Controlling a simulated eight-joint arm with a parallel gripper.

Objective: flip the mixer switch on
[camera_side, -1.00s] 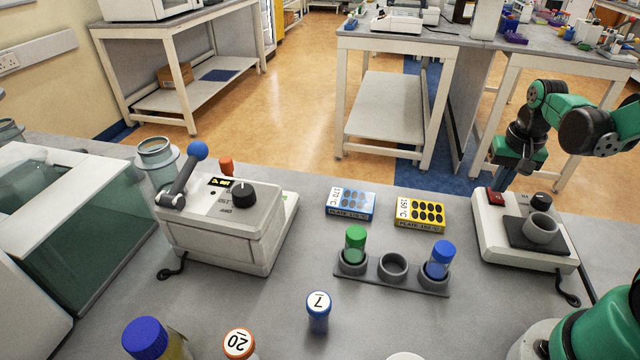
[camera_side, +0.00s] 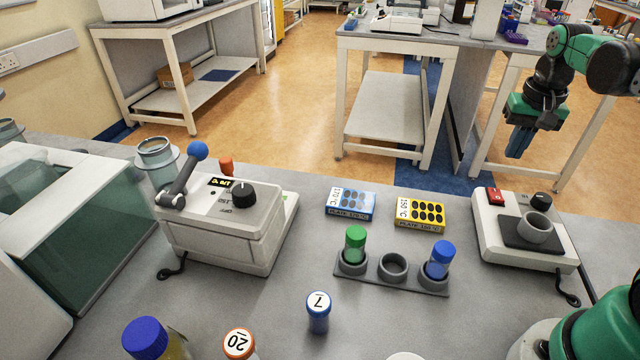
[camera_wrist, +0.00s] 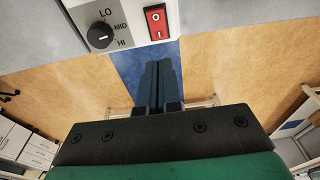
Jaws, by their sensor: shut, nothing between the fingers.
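The mixer (camera_side: 488,232) is a white box at the right of the bench, with a red rocker switch (camera_side: 495,196) and a dark knob (camera_side: 540,200) at its far edge. A grey cup (camera_side: 535,228) stands on its dark plate. In the wrist view, the red switch (camera_wrist: 156,22), marked O and I, is at the top beside the LO/MID/HI knob (camera_wrist: 100,35). I cannot tell which side is pressed. My gripper (camera_side: 516,153) is shut and empty, up behind the mixer and apart from the switch. Its blue fingers (camera_wrist: 158,64) are together below the switch in the wrist view.
A rack (camera_side: 420,287) with green- and blue-capped tubes stands left of the mixer. Blue (camera_side: 350,214) and yellow (camera_side: 419,227) plate boxes lie behind it. A hotplate-like device with a blue-knobbed lever (camera_side: 220,240) stands further left. Open air surrounds my gripper.

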